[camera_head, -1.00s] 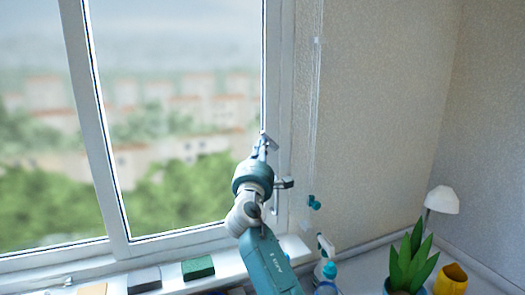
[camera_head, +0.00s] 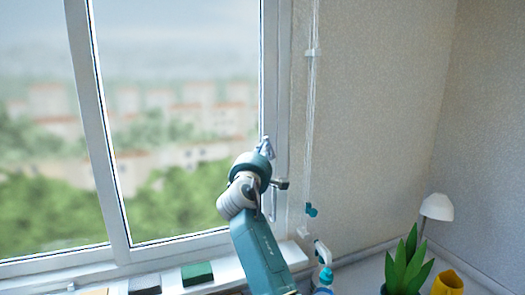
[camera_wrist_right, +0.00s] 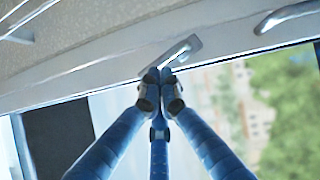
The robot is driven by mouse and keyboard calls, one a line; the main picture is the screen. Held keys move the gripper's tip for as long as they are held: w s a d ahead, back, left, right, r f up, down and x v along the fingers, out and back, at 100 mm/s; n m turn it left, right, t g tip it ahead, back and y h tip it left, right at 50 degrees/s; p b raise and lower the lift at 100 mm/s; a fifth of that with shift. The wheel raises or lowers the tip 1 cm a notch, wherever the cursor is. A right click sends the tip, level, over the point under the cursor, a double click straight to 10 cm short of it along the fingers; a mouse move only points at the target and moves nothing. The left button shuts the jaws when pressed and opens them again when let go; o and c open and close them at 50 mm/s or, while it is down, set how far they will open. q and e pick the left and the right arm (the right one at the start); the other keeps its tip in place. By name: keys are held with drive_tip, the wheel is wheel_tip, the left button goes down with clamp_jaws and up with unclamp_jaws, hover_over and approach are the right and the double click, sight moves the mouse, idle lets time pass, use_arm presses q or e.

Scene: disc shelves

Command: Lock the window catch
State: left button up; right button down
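The window catch (camera_wrist_right: 184,50), a small silver plate with a lever, sits on the white window frame (camera_wrist_right: 95,66) in the right wrist view. My right gripper (camera_wrist_right: 160,76) has its blue fingers drawn together, tips touching or nearly so, right at the lever's lower end. I cannot tell whether the lever lies between the tips or behind them. In the head view my right gripper (camera_head: 265,148) is up against the right side of the window frame (camera_head: 276,70), and the catch is hidden there. My left gripper is not in view.
A silver handle (camera_wrist_right: 287,15) shows on the frame. The sill carries a green block (camera_head: 197,273) and other small blocks. A spray bottle (camera_head: 323,279), a plant (camera_head: 405,265), a yellow cup (camera_head: 449,283) and a white lamp (camera_head: 437,207) stand at lower right. A cord (camera_head: 311,120) hangs on the wall.

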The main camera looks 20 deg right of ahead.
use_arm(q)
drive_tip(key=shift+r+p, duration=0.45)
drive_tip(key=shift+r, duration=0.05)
use_arm(e)
drive_tip(key=shift+d+r, duration=0.45)
idle(2.0)
